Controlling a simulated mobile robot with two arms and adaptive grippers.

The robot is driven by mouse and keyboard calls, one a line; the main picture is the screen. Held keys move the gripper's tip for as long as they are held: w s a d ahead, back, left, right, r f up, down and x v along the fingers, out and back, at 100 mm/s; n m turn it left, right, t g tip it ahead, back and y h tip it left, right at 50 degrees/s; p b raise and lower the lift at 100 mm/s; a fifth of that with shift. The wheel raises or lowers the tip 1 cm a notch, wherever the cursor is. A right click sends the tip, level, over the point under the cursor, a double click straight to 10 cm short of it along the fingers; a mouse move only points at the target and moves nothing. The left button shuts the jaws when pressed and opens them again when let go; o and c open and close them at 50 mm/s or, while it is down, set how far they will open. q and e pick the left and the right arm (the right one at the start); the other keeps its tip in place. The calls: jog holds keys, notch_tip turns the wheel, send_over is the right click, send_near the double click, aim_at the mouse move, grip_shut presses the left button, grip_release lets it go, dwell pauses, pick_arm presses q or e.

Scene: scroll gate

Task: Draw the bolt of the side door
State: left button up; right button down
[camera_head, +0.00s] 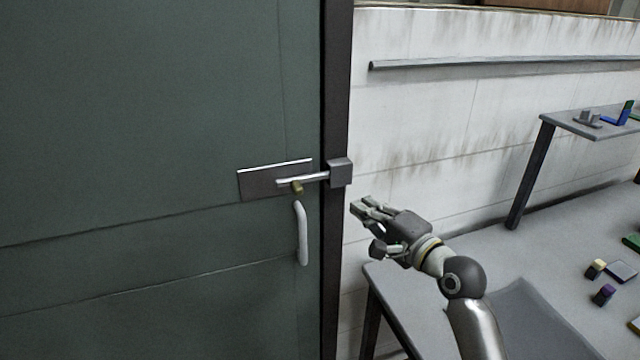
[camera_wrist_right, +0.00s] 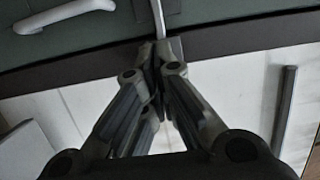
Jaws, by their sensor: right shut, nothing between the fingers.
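The side door (camera_head: 150,120) is a dark green panel that looks closed against its dark frame (camera_head: 335,80). A grey bolt plate (camera_head: 258,182) is on the door near its right edge. The silver bolt (camera_head: 314,177) runs from the plate into a grey keeper block (camera_head: 341,172) on the frame. A small brass-coloured knob (camera_head: 297,187) hangs from the bolt. My right gripper (camera_head: 357,205) is right of the frame, lower than the keeper, apart from the knob and empty. In the right wrist view its fingers (camera_wrist_right: 152,58) meet, shut. My left gripper is not in view.
A white pull handle (camera_head: 302,235) is below the bolt; it also shows in the right wrist view (camera_wrist_right: 65,14). A grey table (camera_head: 375,290) stands under my right arm. A shelf (camera_head: 570,122) with small items is at the right. A rail (camera_head: 500,62) runs along the white wall.

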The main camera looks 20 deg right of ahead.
jog(key=shift+w, duration=0.1)
jog(key=p, duration=0.3)
send_near(308, 180)
jog(key=w, duration=0.1)
jog(key=w+d, duration=0.1)
jog(key=w, duration=0.1)
jog(key=w+d, duration=0.1)
jog(key=w, duration=0.1)
jog(key=shift+w+d+r, duration=0.2)
jog(key=shift+d, duration=0.05)
jog(key=a+p, duration=0.1)
jog(key=a, duration=0.2)
jog(key=shift+s+a+p, duration=0.15)
jog(key=shift+p, duration=0.15)
jog(key=shift+a+f, duration=0.1)
jog(key=shift+a, duration=0.25)
